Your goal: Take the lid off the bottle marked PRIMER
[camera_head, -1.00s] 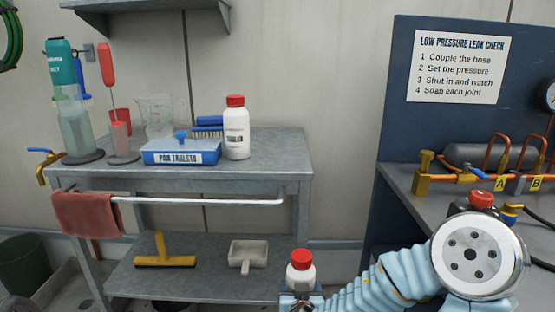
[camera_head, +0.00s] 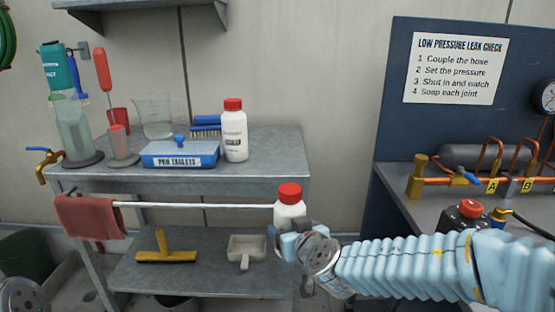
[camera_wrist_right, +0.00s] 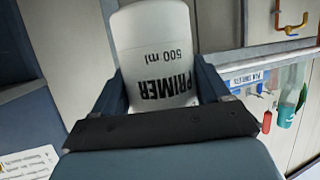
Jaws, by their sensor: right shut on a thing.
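The PRIMER bottle (camera_head: 289,208) is white with a red lid (camera_head: 289,193) that sits on it. My right gripper (camera_head: 291,238) is shut on this bottle and holds it upright in front of the steel bench. In the right wrist view the bottle (camera_wrist_right: 160,55) lies between both fingers, with PRIMER and 500 ml printed upside down in the picture; the lid is out of that view. Of my left arm, only a rounded end at the bottom left corner of the head view may show; my left gripper is not seen.
A rail (camera_head: 200,205) with a red cloth (camera_head: 90,218) runs along the bench front. A blue workbench with pipework (camera_head: 440,184) stands at right.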

